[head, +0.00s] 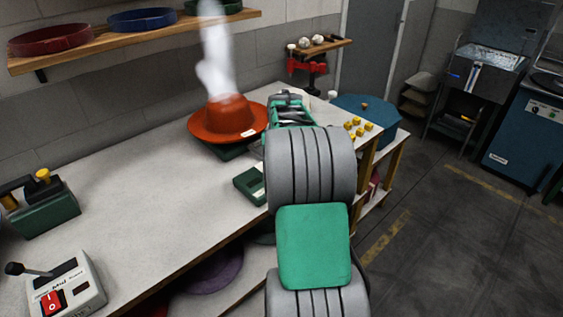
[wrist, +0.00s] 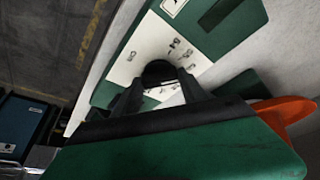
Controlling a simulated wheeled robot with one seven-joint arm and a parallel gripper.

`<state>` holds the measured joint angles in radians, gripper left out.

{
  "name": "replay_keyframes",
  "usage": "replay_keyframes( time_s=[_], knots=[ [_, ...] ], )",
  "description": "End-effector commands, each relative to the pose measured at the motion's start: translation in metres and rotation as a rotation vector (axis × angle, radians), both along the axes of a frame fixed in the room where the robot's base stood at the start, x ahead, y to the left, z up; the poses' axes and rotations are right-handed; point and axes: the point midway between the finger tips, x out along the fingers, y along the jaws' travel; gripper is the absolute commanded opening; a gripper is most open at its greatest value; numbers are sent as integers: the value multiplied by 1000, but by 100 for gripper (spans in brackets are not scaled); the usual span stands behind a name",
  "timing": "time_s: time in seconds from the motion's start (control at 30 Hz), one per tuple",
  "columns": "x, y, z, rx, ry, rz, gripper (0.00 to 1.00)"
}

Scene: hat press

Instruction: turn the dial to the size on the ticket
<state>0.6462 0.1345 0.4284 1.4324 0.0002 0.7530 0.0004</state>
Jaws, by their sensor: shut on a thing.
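In the wrist view, my gripper (wrist: 160,88) has its two dark fingers closed around a round black dial (wrist: 157,70). The dial sits on a white plate (wrist: 122,68) with printed figures around it, too small to read. The pointer setting cannot be made out. In the head view, my arm covers the dial and most of the gripper. An orange hat (head: 222,120) sits on a dark green base beside my gripper, with white steam above it. A small pale tag (head: 248,132) is on its brim, perhaps the ticket; its writing is unreadable.
A green box (head: 250,184) is on the bench (head: 150,175) left of my arm. A lever-and-switch control box (head: 68,290) and a green block with a yellow knob (head: 45,205) stand at left.

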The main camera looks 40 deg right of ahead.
Motion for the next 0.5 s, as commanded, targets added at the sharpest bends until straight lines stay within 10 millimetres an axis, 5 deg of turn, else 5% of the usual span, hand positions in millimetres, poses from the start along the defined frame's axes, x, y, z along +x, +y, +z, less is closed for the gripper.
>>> replay_keyframes(
  time_s=[0.5],
  knots=[
    [4,2,1,0,-1,-457,9]
  ],
)
